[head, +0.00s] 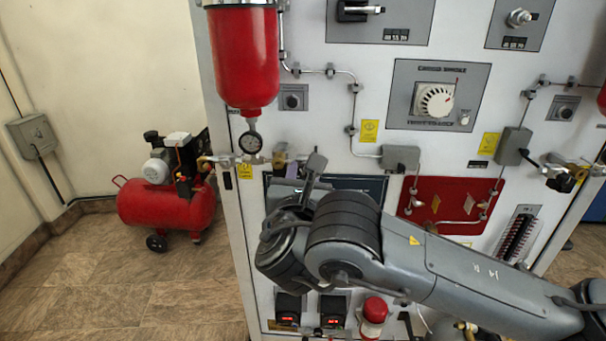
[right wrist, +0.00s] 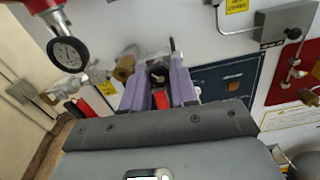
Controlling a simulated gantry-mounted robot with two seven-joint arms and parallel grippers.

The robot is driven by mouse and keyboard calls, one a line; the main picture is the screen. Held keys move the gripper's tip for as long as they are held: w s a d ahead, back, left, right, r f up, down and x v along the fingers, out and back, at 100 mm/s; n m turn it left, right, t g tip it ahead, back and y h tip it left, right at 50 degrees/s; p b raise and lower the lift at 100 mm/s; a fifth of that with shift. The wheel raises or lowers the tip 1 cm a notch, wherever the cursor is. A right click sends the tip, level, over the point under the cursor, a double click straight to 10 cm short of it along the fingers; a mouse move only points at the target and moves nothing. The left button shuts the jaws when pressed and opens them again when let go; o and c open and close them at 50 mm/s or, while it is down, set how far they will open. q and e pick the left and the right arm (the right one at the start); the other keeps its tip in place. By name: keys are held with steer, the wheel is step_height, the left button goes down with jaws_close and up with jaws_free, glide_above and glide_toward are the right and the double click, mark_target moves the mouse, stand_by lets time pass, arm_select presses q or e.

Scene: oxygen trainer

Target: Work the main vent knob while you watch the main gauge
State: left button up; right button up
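The main gauge, a small round dial with a white face and dark rim (head: 250,142), hangs below the red cylinder; it also shows at the upper left of the right wrist view (right wrist: 68,53). A brass valve fitting (right wrist: 124,68) sits right of it. My right gripper (right wrist: 159,75) points at the panel beside this fitting, its two purple fingers apart. A dark round part and a red piece (right wrist: 160,99) show between the fingers; I cannot tell whether the fingers touch them. In the head view my wrist hides much of this area. My left gripper is not in view. I cannot tell which part is the main vent knob.
A red cylinder (head: 243,55) hangs above the gauge. A white dial (head: 434,100) is higher on the panel. Thin pipes and a grey box (head: 400,158) lie to the right, near a red plate (head: 452,204). A red compressor (head: 167,205) stands on the floor at left.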

jaws_close()
steer(key=shift+f+m+b, duration=0.15)
steer(key=shift+m+b, duration=0.25)
steer(key=shift+b, duration=0.2)
steer(key=shift+f+m+b, duration=0.1)
steer(key=shift+m+b, duration=0.9)
steer(key=shift+b, duration=0.1)
steer(key=shift+d+m+b, duration=0.1)
steer(key=shift+m+b, duration=0.85)
steer(key=shift+m, duration=0.25)
steer(key=shift+m+b, duration=0.85)
steer(key=shift+m, duration=0.35)
steer(key=shift+r, duration=0.2)
steer(key=shift+m, duration=0.3)
